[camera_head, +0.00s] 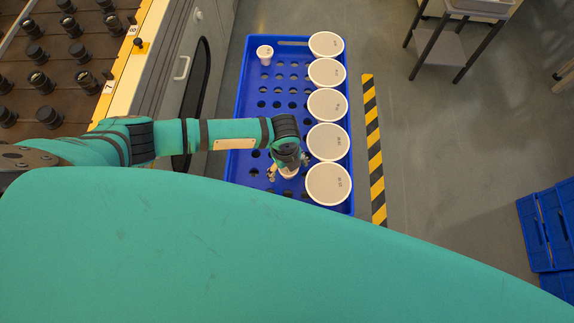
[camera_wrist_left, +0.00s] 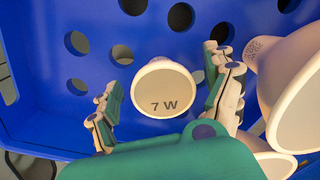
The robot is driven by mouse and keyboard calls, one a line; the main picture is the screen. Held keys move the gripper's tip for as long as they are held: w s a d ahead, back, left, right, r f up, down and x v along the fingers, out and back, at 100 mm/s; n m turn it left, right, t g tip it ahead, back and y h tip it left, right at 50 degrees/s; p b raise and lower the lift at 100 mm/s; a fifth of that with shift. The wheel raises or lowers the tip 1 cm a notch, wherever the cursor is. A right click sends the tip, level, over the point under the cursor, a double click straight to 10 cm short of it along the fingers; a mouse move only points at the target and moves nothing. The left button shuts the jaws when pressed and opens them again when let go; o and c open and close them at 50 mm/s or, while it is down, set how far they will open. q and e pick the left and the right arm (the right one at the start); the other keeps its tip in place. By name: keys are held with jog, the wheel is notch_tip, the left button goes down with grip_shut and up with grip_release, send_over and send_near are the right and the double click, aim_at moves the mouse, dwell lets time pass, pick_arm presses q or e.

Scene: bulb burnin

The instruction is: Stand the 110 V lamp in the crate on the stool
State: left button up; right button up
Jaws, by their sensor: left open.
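A blue crate (camera_head: 240,92) with rows of round holes shows in the head view. A column of large white round-faced lamps (camera_head: 326,72) stands along its right side, and a small white lamp (camera_head: 265,54) stands at its far left. Their print is too small to read, so I cannot tell which is the 110 V lamp. My left gripper (camera_head: 288,167) is open, low over the crate's near end. In the left wrist view its fingers (camera_wrist_left: 165,95) stand either side of a small lamp marked 7 W (camera_wrist_left: 166,88). Contact is not visible. What supports the crate is hidden.
Larger lamps (camera_wrist_left: 296,85) stand close right of the fingers. A brown board (camera_head: 60,70) with several black sockets is at upper left, beside a grey cabinet (camera_head: 182,75). A striped strip (camera_head: 374,150) lies on the floor. Blue crates (camera_head: 548,230) stand at right; floor between is clear.

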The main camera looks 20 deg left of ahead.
pick_arm(q)
jog(key=shift+s+a+r, duration=0.1)
jog(key=shift+a+r, duration=0.05)
jog(key=shift+r, duration=3.8)
